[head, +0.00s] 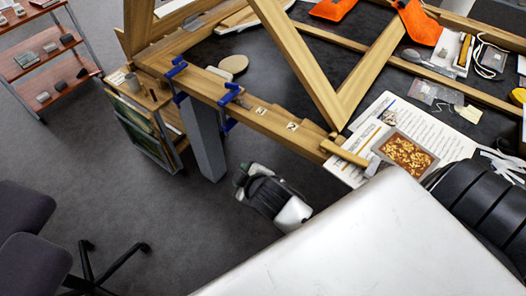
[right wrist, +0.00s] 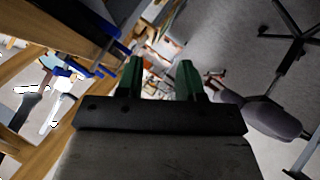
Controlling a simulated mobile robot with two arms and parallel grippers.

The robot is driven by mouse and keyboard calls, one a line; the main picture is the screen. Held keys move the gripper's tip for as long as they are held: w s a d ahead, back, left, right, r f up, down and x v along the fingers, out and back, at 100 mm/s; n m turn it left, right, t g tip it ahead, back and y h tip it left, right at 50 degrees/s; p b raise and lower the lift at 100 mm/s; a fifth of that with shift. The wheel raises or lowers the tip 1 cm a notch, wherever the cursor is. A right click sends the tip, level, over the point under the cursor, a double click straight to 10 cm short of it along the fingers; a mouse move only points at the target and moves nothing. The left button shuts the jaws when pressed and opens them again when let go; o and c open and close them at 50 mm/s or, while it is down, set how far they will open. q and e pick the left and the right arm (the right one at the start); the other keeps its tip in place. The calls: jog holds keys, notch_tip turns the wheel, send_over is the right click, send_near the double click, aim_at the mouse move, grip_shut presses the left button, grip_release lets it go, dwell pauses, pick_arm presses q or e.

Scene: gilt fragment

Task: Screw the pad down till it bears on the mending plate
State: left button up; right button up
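Two blue clamps, one at the corner (head: 177,70) and one further right (head: 230,97), grip the near wooden rail (head: 268,122). Blue clamp parts (right wrist: 78,66) also show at the left of the right wrist view. Two small pale plates with dark marks, one (head: 262,111) and another (head: 292,126), lie on the rail; either may be the mending plate. I cannot make out the pad or its gap. My right gripper (right wrist: 160,80) has its green fingers apart with nothing between them. In the head view it (head: 240,178) hangs below the rail, clear of the clamps. My left gripper is not in view.
A red-shelved rack (head: 40,55) and office chair (head: 35,240) stand left. A gold-brown flecked panel (head: 405,152) lies on printed sheets. Floor between is clear.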

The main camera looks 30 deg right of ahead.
jog(key=s, duration=0.1)
jog(key=s+d+f+m+g, duration=0.1)
jog(key=s, duration=0.1)
jog(key=s+f+m+g, duration=0.1)
jog(key=s, duration=0.1)
jog(key=shift+s+d+f, duration=0.1)
jog(key=shift+s+d, duration=0.05)
jog(key=shift+d, duration=0.2)
